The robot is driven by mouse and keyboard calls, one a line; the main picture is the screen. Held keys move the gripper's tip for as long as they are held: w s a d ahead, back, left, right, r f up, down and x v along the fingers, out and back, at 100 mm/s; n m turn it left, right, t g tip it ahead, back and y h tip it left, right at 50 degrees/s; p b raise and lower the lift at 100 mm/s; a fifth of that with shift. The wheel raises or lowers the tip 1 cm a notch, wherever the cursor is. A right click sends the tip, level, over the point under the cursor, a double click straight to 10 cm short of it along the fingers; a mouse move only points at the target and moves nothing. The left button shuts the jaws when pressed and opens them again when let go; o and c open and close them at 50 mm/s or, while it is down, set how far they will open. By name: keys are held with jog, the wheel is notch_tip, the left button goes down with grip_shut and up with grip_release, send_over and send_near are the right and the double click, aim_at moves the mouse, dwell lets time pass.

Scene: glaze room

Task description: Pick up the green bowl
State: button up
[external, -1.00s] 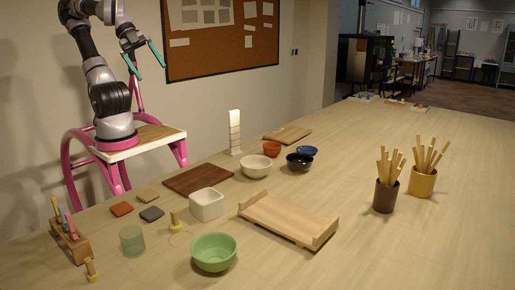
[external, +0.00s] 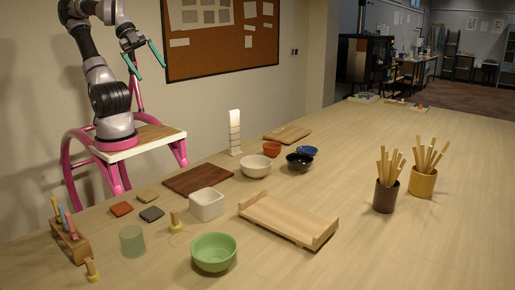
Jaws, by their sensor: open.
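The green bowl (external: 214,253) sits upright on the long wooden table, at the near edge of the external view. It looks empty. My gripper (external: 144,62) has teal fingers spread apart, with nothing between them. It is high at the upper left, above and behind the table, well apart from the bowl.
Close to the bowl stand a wooden tray (external: 289,221), a white square dish (external: 207,204), a small wooden stamp (external: 176,222) and a pale green translucent cup (external: 132,241). A dark board (external: 198,180) and a white bowl (external: 255,167) lie farther back. Tool-filled cups (external: 386,196) stand right.

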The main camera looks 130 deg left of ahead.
jog(key=c, duration=0.9)
jog(key=shift+w, duration=0.1)
jog(key=w+d+f+m+g+y, duration=0.1)
jog(key=w+d+f+m+y, duration=0.2)
jog(key=w, duration=0.7)
jog(key=w+d+f+m+g, duration=0.1)
jog(key=w+d+m, duration=0.1)
jog(key=w+m, duration=0.5)
jog(key=w+d+f+m+g+y, duration=0.1)
jog(key=w+d+f+m+y, duration=0.15)
jog(key=w, duration=0.95)
jog(key=m+t+y, duration=0.2)
jog(key=m+t, duration=0.3)
jog(key=m, duration=0.8)
send_near(205, 262)
jog(key=x, duration=0.9)
jog(key=shift+w+a+f, duration=0.15)
jog(key=shift+w+a, duration=0.05)
jog(key=shift+a, duration=0.15)
